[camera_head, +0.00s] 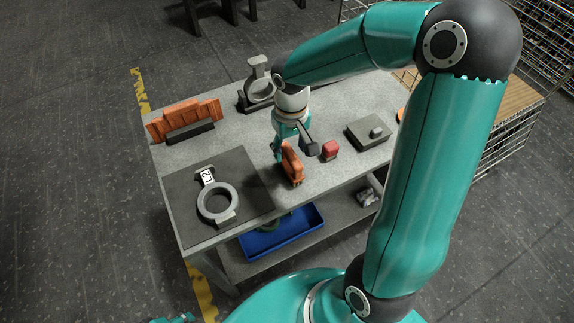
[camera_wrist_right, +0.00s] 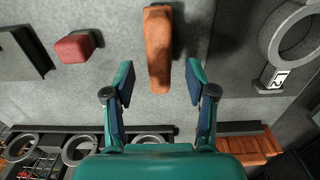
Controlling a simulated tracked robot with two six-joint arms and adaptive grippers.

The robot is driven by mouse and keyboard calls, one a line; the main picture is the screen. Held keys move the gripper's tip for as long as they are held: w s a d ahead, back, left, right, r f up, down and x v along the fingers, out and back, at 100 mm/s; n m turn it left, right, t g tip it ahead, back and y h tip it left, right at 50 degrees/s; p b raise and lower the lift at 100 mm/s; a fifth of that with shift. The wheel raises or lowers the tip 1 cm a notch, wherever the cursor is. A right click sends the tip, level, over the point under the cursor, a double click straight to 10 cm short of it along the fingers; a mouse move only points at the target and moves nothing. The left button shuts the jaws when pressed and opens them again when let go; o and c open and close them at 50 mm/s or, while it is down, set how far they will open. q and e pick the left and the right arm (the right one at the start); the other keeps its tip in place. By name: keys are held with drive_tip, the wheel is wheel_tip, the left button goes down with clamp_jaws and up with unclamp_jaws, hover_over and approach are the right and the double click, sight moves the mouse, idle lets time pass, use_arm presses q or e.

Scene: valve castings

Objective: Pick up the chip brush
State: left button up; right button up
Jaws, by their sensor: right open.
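The chip brush, which I take to be the long orange-brown piece (camera_head: 291,165), is on the grey workbench near its middle. In the right wrist view, the brush (camera_wrist_right: 158,48) lies ahead of my right gripper (camera_wrist_right: 159,78), lined up with the gap between its fingers. The fingers are open and apart, with nothing gripped. In the head view my right gripper (camera_head: 294,150) is over the brush and hides part of it. A small teal part at the bottom edge may be my left gripper (camera_head: 175,319); its jaws cannot be made out.
A red block (camera_head: 330,150) sits close to the right of the brush. A grey ring casting (camera_head: 217,203) lies on a dark mat (camera_head: 181,212) at left. An orange rack (camera_head: 186,119), another casting (camera_head: 259,80) and a grey box (camera_head: 367,133) stand around. A blue tray (camera_head: 283,234) is below.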

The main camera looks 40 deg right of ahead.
drive_tip(key=shift+f, duration=1.5)
clamp_jaws()
wheel_tip(320, 180, up, 20)
drive_tip(key=p, duration=0.2)
